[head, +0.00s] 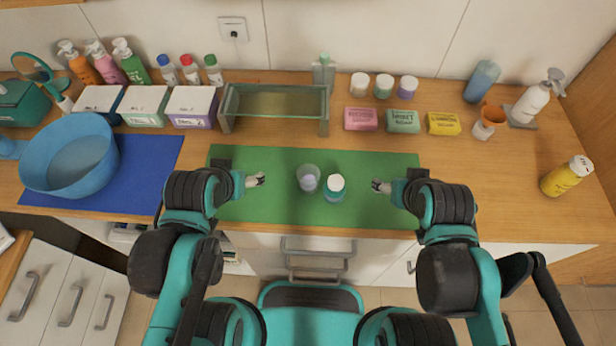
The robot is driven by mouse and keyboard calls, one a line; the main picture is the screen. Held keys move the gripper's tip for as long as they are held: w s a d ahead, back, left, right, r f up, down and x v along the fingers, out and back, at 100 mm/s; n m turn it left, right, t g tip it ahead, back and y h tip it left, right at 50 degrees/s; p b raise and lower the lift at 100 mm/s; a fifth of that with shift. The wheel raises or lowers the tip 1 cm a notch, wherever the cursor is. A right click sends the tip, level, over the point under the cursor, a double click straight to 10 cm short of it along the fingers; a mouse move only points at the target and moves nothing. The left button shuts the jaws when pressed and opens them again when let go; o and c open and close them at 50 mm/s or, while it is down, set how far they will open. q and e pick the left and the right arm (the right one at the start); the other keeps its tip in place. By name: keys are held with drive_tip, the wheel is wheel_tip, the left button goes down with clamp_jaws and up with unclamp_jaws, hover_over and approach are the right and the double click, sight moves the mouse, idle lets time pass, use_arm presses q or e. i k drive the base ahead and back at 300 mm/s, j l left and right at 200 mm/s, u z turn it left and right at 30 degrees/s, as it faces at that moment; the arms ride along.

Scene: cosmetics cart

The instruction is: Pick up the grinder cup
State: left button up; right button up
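A translucent grey cup (308,174) stands near the middle of the green mat (270,212), with something pale inside it. Touching or very close to its right is a teal jar (336,194) with a white top. None of these is labelled, so I cannot be sure which is the grinder cup. My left gripper (257,180) is over the mat, left of the grey cup and apart from it. My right gripper (378,186) is over the mat, right of the teal jar and apart from it. Both look empty; their finger gaps are too small to judge.
A clear rack (275,89) stands behind the mat. Boxes, bottles, soaps and small jars line the back. A blue basin (68,155) sits on a blue mat (155,160) at left.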

sight(308, 176)
drive_tip(key=k+j+z, duration=0.1)
drive_tip(key=z, duration=0.2)
drive_tip(key=k+j+u, duration=0.25)
drive_tip(key=u, duration=0.4)
drive_tip(key=j+u, duration=0.15)
drive_tip(key=u, duration=0.6)
drive_tip(key=j+u, duration=0.15)
drive_tip(key=u, duration=0.25)
drive_tip(key=l+z, duration=0.15)
drive_tip(key=z, duration=0.25)
drive_tip(key=l+z, duration=0.15)
drive_tip(key=z, duration=0.2)
drive_tip(key=l+z, duration=0.15)
drive_tip(key=z, duration=0.25)
drive_tip(key=l+z, duration=0.15)
drive_tip(key=z, duration=0.2)
drive_tip(key=j+z, duration=0.15)
drive_tip(key=j, duration=0.3)
drive_tip(key=k+j+z, duration=0.2)
drive_tip(key=j, duration=0.25)
drive_tip(key=j+z, duration=0.15)
drive_tip(key=j, duration=0.3)
drive_tip(key=k+j+z, duration=0.15)
drive_tip(key=j, duration=0.3)
